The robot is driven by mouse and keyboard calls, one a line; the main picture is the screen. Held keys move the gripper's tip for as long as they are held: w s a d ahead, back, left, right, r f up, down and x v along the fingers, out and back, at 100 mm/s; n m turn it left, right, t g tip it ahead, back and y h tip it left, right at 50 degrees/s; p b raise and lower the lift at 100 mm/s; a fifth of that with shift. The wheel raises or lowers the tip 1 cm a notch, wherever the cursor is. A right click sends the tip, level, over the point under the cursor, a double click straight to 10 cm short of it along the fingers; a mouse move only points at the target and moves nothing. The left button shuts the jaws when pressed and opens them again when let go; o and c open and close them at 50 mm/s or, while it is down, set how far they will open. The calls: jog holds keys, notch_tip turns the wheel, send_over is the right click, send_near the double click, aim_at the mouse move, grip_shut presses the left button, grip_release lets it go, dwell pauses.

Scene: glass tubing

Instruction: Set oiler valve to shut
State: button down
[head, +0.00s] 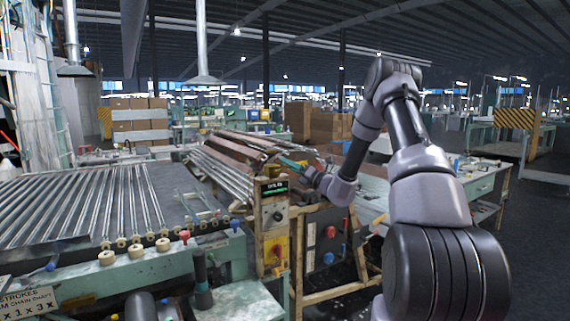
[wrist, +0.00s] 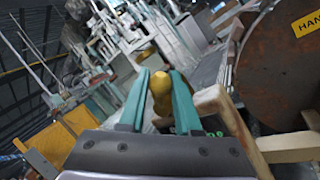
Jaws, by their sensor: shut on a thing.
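My gripper (wrist: 161,82) shows in the wrist view with its two teal fingers on either side of a rounded yellow knob (wrist: 162,94). It is shut on this knob, which looks like the oiler valve's handle, though I cannot confirm that. The valve body and the handle's setting are hidden or too small to tell.
A control post (head: 274,225) with a small green display stands before my gripper. A roller bed (head: 95,205) with glass tubes fills the left. In the wrist view a large rusty round part (wrist: 275,72) and a wooden frame (wrist: 232,125) are close on the right.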

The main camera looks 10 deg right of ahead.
jog(key=shift+w+d+f+m+t+h, duration=0.2)
jog(key=shift+f+m+t+h, duration=0.55)
jog(key=shift+m, duration=1.4)
jog(key=shift+s+d+f+m+t+h, duration=0.1)
jog(key=shift+d+f+m+t+h, duration=0.3)
jog(key=shift+m+t+h, duration=1.15)
jog(key=shift+w+d+f+m+t+h, duration=0.2)
jog(key=shift+f+m, duration=0.45)
jog(key=shift+m, duration=2.05)
jog(key=shift+s+a, duration=0.1)
jog(key=c, duration=0.6)
grip_release()
jog(key=v, duration=1)
jog(key=shift+s+f, duration=0.3)
jog(key=shift+s, duration=0.05)
